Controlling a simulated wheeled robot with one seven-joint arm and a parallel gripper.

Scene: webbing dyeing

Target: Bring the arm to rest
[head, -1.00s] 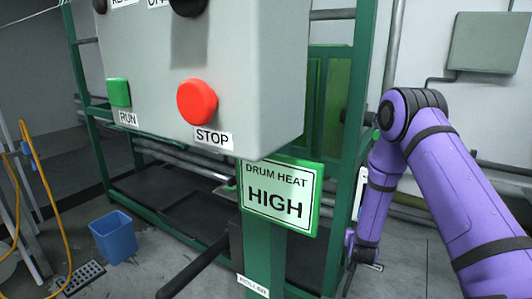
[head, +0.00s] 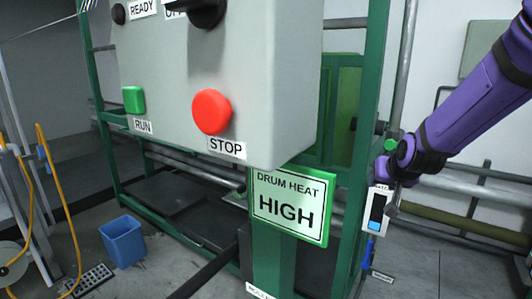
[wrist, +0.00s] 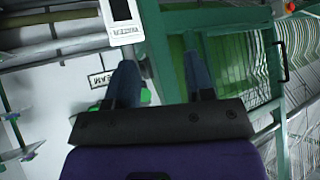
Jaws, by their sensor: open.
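My purple arm (head: 470,100) comes in from the upper right in the head view. Its dark wrist end is beside the green machine frame's right post, just above a white handheld-looking device with a dark screen (head: 377,209). My fingers cannot be made out clearly there. In the wrist view my gripper (wrist: 160,62) shows two dark blue fingers spread apart with nothing between them. The white device (wrist: 122,18) shows beyond the left fingertip, apart or touching I cannot tell.
A grey control box (head: 255,75) with a red STOP button (head: 211,112) and green RUN button (head: 133,99) fills the near middle. A DRUM HEAT HIGH sign (head: 290,206) hangs below. Pipes (head: 470,215) run at right. A blue bin (head: 122,241) stands on the floor.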

